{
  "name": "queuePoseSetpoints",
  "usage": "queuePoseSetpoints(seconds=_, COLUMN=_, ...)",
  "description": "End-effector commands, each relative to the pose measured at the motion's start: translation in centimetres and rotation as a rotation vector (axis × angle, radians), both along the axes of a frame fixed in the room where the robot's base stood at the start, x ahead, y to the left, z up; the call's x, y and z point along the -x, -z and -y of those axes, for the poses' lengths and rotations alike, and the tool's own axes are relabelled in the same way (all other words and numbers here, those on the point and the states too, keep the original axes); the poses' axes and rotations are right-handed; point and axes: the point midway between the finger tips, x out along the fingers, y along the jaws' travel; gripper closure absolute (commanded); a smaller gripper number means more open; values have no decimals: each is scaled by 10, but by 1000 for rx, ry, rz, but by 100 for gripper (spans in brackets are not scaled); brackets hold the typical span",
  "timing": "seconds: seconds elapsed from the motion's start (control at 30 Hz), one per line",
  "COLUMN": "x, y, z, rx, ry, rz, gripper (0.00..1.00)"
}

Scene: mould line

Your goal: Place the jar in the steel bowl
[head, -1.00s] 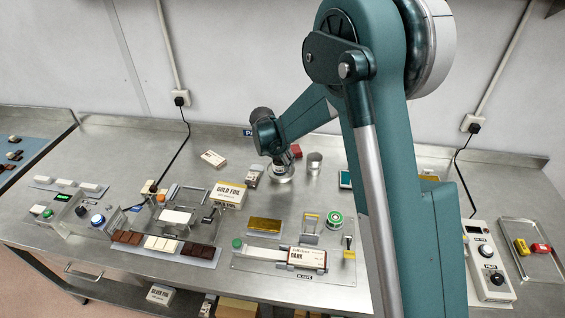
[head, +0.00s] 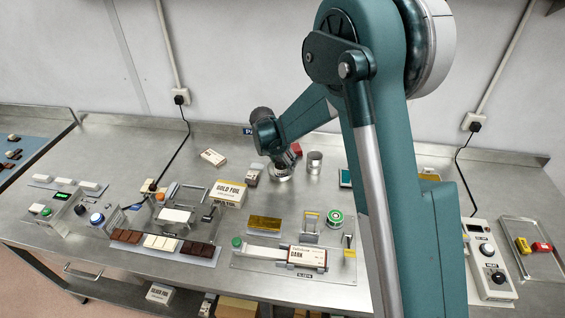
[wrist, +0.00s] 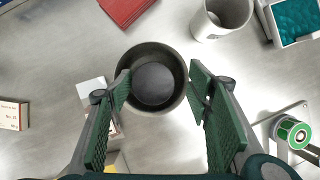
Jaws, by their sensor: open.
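The steel bowl (wrist: 177,62) shows in the wrist view as a round dark-walled vessel below and between my fingers. In the head view the bowl (head: 280,175) stands toward the back of the bench, partly hidden by my wrist. A dark round disc (wrist: 153,84) fills much of its inside; I cannot tell for sure whether it is the jar's top or the bowl's floor. No other jar is clear in view. My gripper (wrist: 160,78) is open, its green-padded fingers apart over the bowl with nothing held between them. In the head view the fingers are hard to make out.
A metal cup (head: 315,162) stands right of the bowl, close by. A red block (wrist: 126,8) lies behind it. A green reel on a stand (wrist: 293,132) and a teal-filled tray (wrist: 296,20) are to the right.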

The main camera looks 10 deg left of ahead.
Motion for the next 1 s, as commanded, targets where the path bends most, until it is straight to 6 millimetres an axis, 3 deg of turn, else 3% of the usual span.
queuePoseSetpoints(seconds=0.43, x=3, y=-21, z=-2, rx=0, ry=-1, rz=0, gripper=50)
queuePoseSetpoints(seconds=1.0, x=30, y=-92, z=-15, rx=0, ry=-1, rz=0, gripper=50)
